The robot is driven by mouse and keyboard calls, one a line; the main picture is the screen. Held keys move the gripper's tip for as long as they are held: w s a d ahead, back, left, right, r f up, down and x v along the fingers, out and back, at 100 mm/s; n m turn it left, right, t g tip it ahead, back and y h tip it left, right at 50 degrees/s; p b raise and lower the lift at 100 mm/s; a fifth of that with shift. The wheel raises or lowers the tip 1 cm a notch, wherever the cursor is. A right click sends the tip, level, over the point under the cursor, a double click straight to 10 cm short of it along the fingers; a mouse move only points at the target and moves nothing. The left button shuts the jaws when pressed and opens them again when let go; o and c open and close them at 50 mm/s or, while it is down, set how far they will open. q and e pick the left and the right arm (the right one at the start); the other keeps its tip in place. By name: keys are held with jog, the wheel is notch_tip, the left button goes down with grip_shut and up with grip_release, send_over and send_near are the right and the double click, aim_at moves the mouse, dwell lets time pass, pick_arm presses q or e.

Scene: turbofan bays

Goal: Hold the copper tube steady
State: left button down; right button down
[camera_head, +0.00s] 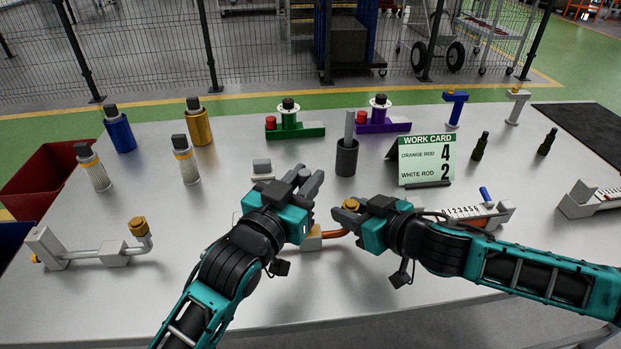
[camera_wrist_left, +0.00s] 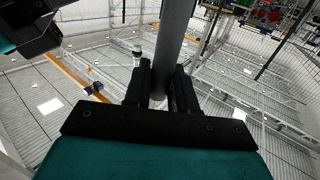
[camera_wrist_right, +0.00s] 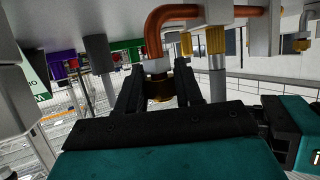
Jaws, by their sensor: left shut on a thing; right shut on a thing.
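The copper tube (camera_head: 336,233) shows in the head view as a short orange stretch beside a fitting block (camera_head: 311,240), partly hidden by my arms. In the right wrist view the bent copper tube (camera_wrist_right: 190,13) has a brass end between my fingers. My right gripper (camera_head: 343,210) is shut on that brass end (camera_wrist_right: 158,88). My left gripper (camera_head: 308,183) is shut on a grey rod (camera_wrist_left: 175,40). In the right wrist view a grey cylinder (camera_wrist_right: 217,84) lines up with a brass nut (camera_wrist_right: 216,40); I cannot tell whether they touch.
A work card (camera_head: 427,160) and a dark cup (camera_head: 346,158) stand behind my grippers. A pipe fixture (camera_head: 114,252) sits at left, a numbered gauge (camera_head: 472,212) at right. Several bottles, such as a blue one (camera_head: 120,132), stand at back left.

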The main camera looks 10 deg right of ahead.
pick_arm(q)
jog(key=shift+w, duration=0.1)
jog(key=shift+w+d, duration=0.3)
jog(key=shift+d, duration=0.1)
jog(key=shift+s, duration=0.1)
dwell(0.3)
jog(key=shift+s+f, duration=0.1)
jog(key=shift+s, duration=0.65)
jog(key=shift+w+d, duration=0.4)
jog(key=shift+w, duration=0.05)
